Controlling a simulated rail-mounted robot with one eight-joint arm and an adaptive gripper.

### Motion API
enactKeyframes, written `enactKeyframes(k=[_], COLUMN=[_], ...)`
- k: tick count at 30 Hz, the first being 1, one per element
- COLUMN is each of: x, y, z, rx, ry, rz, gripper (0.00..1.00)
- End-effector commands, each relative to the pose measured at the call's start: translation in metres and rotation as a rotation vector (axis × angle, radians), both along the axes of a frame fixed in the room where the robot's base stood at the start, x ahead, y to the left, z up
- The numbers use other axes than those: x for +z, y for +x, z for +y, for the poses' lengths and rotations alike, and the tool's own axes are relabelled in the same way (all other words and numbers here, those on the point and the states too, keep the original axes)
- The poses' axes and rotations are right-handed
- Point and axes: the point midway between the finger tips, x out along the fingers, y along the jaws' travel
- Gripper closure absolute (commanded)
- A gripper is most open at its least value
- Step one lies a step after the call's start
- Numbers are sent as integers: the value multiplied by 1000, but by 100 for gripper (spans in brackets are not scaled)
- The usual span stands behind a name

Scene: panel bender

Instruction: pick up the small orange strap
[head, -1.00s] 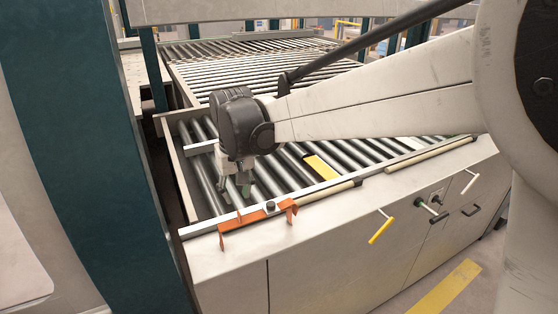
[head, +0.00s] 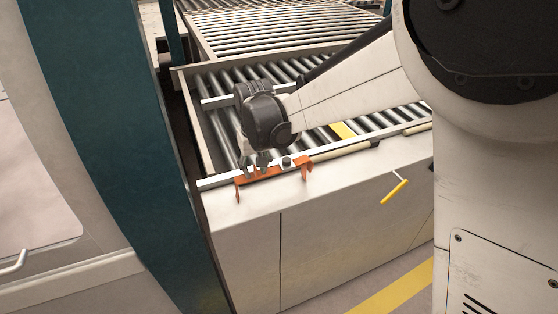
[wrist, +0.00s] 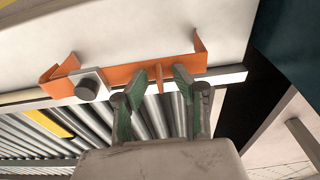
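The orange strap (head: 274,174) lies along the front rail of the roller table, with bent-down ends over the front panel. In the wrist view the strap (wrist: 121,75) runs across in front of my gripper, with a small upright orange tab near its middle. My gripper (head: 256,169) points down at the left part of the strap. In the wrist view its green-padded fingers (wrist: 160,76) are open, one on each side of the tab, with gaps visible on both sides. Whether the fingertips touch the strap's flat part cannot be told.
A dark knob on a pale block (head: 286,161) stands at the strap, right of my gripper. The metal rail (wrist: 232,76) runs behind the strap. Rollers (head: 310,140) and a yellow strip (head: 343,131) lie beyond. A teal post (head: 120,150) rises at left. A yellow handle (head: 394,191) juts from the front panel.

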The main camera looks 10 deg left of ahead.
Motion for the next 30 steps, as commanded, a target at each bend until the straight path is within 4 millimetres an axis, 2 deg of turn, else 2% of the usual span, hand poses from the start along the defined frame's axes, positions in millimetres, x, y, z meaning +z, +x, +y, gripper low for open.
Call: enactKeyframes(k=[2, 8, 9, 23, 30], x=[0, 0, 0, 3, 26], y=[0, 0, 0, 0, 1], z=[0, 0, 0, 0, -3], rx=[0, 0, 0, 0, -5], ry=[0, 0, 0, 0, 0], rz=[0, 0, 0, 0, 0], gripper=[73, 98, 100, 100, 100])
